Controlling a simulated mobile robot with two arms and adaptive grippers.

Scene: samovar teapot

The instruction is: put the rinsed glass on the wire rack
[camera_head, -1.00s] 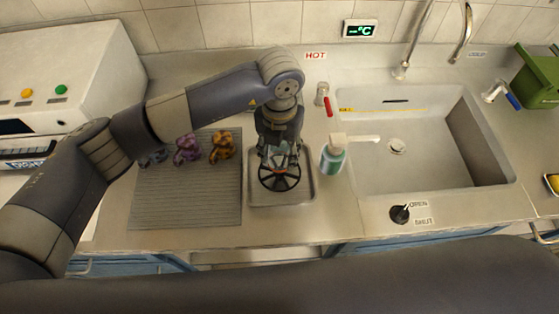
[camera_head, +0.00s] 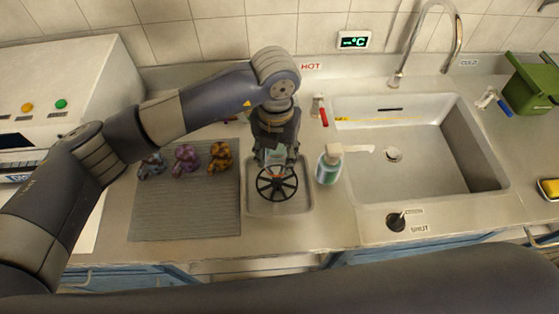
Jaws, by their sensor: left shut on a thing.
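My left gripper (camera_head: 277,157) is shut, pointing down over the small steel tray at the middle of the counter. Between its fingers shows a small pale, see-through thing that looks like the glass (camera_head: 276,158), mostly hidden by the fingers. Right below it is a black spoked ring (camera_head: 277,184) in the steel tray (camera_head: 280,208). I cannot tell whether the glass touches the ring. I cannot make out a wire rack in this view; a grey ribbed mat (camera_head: 188,210) lies left of the tray. My right gripper is not in view.
Blue, purple (camera_head: 186,160) and orange figures stand along the mat's back edge. A white machine (camera_head: 60,85) fills the left. The mat's front is clear.

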